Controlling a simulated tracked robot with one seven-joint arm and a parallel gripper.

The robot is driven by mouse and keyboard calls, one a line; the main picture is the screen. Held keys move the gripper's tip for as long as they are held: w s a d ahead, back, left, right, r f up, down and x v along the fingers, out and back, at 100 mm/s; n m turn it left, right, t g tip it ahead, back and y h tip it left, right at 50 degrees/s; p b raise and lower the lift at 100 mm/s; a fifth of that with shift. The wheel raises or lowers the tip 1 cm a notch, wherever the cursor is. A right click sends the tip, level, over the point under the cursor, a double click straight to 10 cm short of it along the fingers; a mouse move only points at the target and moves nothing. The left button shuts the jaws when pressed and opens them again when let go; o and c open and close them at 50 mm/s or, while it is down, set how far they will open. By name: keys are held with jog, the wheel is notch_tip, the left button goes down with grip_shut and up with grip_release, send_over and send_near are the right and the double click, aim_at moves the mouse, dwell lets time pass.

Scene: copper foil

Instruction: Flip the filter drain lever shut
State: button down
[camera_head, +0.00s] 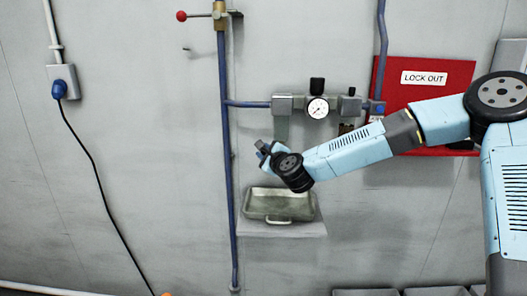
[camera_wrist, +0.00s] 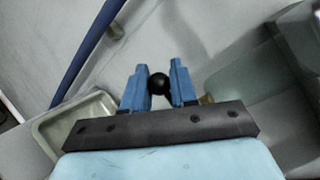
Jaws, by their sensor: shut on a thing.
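The filter (camera_head: 282,128) hangs below the left block of the wall-mounted air unit, and its translucent bowl shows at the right in the wrist view (camera_wrist: 243,82). The drain lever's black ball knob (camera_wrist: 158,83) sits between the two blue fingers of my gripper (camera_wrist: 159,74). The gripper is shut on this knob. In the head view my gripper (camera_head: 263,148) is just below and left of the filter bowl and hides the lever. A small brass part (camera_wrist: 206,99) shows beside the right finger. The lever's arm is mostly hidden, so its angle cannot be told.
A metal tray (camera_head: 281,221) stands on a shelf below my gripper. A vertical blue pipe (camera_head: 229,180) runs close on the left. A gauge (camera_head: 318,108) and a red lockout board (camera_head: 440,78) are to the right. Open wall lies farther left.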

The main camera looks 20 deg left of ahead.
jog(key=shift+f, duration=0.3)
jog(key=c, duration=1)
grip_release()
jog(key=shift+o, duration=0.2)
jog(key=shift+r, duration=0.1)
jog(key=v, duration=1.3)
jog(key=shift+s+d, duration=0.25)
jog(key=shift+d, duration=0.1)
jog(key=shift+n, duration=0.3)
